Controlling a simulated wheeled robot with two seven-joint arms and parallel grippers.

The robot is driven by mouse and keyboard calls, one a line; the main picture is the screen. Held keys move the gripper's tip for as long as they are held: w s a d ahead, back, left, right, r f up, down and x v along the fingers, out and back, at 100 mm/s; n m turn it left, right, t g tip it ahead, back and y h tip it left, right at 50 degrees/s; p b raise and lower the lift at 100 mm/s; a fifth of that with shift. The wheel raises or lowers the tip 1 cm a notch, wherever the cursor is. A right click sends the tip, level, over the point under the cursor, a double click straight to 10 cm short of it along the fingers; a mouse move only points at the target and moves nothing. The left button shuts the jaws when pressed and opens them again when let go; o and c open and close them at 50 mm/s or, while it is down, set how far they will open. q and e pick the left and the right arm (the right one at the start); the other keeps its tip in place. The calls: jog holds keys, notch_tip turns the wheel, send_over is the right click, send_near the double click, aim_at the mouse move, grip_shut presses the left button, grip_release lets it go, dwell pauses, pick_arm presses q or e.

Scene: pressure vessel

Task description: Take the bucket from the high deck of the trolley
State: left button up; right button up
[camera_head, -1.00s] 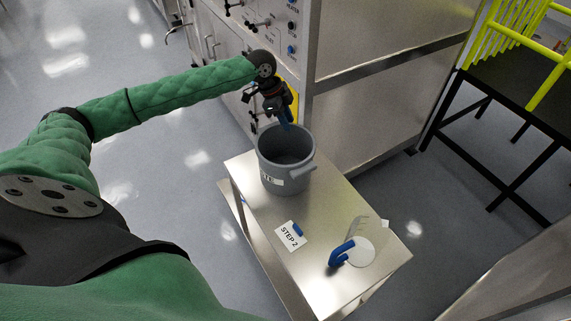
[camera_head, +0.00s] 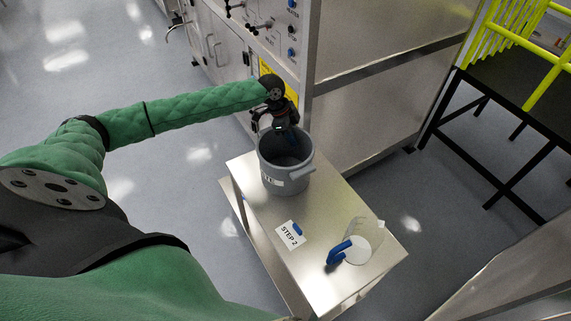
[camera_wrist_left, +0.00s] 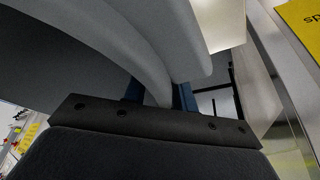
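The grey bucket (camera_head: 268,164) stands upright on the high deck of the steel trolley (camera_head: 322,210), at its far end. It has a side handle and a white label. My left gripper (camera_head: 287,138) is at the bucket's far rim, pointing down. In the left wrist view the bucket's grey wall and rim (camera_wrist_left: 150,45) pass close in front of the gripper (camera_wrist_left: 160,98). Its blue fingers stand apart on either side of the rim, and their tips are partly hidden by the bucket. My right gripper is not in view.
A clear jug (camera_head: 358,247) with a blue handle and a "STEP 2" card (camera_head: 290,235) are on the deck's near part. A steel cabinet (camera_head: 375,110) stands right behind the trolley. A black stand (camera_head: 500,125) with yellow rails is at right. Floor at left is clear.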

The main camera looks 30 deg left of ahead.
pick_arm(q)
jog(key=shift+c, duration=0.5)
grip_shut()
jog(key=shift+r, duration=0.1)
dwell(0.8)
